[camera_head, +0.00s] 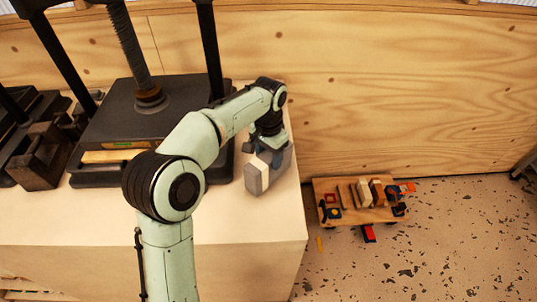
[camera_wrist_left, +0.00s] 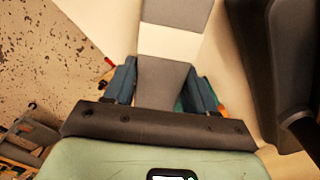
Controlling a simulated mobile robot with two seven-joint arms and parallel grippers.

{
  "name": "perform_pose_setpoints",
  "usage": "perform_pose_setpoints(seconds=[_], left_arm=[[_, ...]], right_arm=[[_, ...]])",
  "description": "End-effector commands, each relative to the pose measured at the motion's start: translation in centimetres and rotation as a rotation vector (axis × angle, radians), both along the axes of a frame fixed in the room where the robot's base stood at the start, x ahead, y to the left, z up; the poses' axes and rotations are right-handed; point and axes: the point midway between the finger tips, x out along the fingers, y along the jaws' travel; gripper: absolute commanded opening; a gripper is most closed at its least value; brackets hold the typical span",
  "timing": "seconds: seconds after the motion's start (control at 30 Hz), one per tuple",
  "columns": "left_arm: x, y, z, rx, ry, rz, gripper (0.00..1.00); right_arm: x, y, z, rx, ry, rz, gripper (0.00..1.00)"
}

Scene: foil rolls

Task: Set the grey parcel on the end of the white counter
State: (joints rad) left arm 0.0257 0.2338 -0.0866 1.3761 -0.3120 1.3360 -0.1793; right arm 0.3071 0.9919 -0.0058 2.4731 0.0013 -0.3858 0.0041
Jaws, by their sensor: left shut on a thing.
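The grey parcel (camera_head: 253,181) is a block with a white band around its middle. It stands at the right end of the white counter (camera_head: 250,228); I cannot tell whether its base touches the top. My left gripper (camera_head: 268,153) is above it, shut on its rear part. In the left wrist view the parcel (camera_wrist_left: 164,80) lies between the two blue-grey fingers of my left gripper (camera_wrist_left: 165,84), its far grey end running out of the top of the picture. My right gripper is not in view.
A black press (camera_head: 118,112) with tall posts stands left of the parcel. Dark blocks (camera_head: 42,157) sit further left. A wooden wall (camera_head: 400,90) rises behind. Beyond the counter's right edge, a low wooden dolly (camera_head: 355,215) with several small items stands on the speckled floor. The counter's front is clear.

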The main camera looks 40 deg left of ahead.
Motion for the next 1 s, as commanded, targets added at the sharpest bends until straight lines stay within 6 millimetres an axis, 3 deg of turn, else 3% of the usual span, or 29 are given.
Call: perform_pose_setpoints(seconds=[0.77,0.8,0.87,1.0], left_arm=[[0.0,0.0,-1.2,0.000,-0.002,0.000,0.00],[0.0,0.0,-1.1,0.000,-0.002,0.000,0.65],[0.0,0.0,-1.1,0.000,-0.002,0.000,0.85],[0.0,0.0,-1.2,0.000,-0.001,0.000,0.85]], right_arm=[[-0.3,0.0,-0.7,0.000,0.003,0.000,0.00],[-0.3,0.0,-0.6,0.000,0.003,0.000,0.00],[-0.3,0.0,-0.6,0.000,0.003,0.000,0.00],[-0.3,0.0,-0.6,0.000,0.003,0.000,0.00]])
